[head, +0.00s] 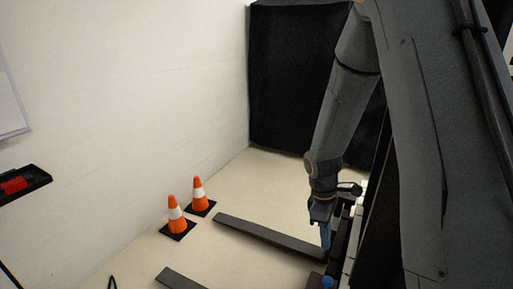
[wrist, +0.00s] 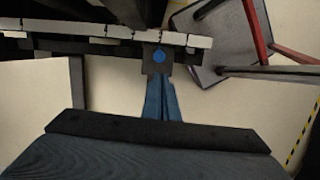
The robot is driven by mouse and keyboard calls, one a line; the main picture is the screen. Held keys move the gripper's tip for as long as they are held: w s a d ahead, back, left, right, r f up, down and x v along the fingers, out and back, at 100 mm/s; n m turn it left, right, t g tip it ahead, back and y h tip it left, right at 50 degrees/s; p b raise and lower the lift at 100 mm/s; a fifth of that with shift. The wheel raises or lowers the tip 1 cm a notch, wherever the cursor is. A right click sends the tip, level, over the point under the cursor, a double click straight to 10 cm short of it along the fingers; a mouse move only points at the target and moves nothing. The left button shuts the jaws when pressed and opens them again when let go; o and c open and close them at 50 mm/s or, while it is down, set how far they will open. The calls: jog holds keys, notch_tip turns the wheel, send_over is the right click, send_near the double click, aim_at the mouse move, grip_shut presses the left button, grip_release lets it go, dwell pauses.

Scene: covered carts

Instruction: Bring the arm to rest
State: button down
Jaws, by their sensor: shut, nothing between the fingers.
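My gripper (head: 325,238) hangs from my grey arm on the right side of the head view, its blue fingers pointing down. The fingers are together with nothing between them. In the wrist view the blue fingers (wrist: 162,100) reach up the middle of the picture, side by side, and end close to a dark block with a blue round spot. I cannot tell whether they touch it. My arm links cover much of the right of the head view.
Two orange and white cones (head: 175,218) stand on the floor by the pale wall. A dark covered shape (head: 300,80) stands at the back. A red item (head: 15,185) lies on a dark ledge at left. A dark seat-like thing with red bars (wrist: 225,45) shows in the wrist view.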

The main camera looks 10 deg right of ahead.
jog(key=s+a+r+m+t+y, duration=0.1)
jog(key=s+a+r+m+t, duration=0.1)
jog(key=s+a+r+m, duration=0.5)
jog(key=shift+s+a+r+m, duration=0.35)
jog(key=shift+s+r+m, duration=1.55)
jog(key=shift+s+r, duration=0.25)
jog(key=shift+w, duration=0.1)
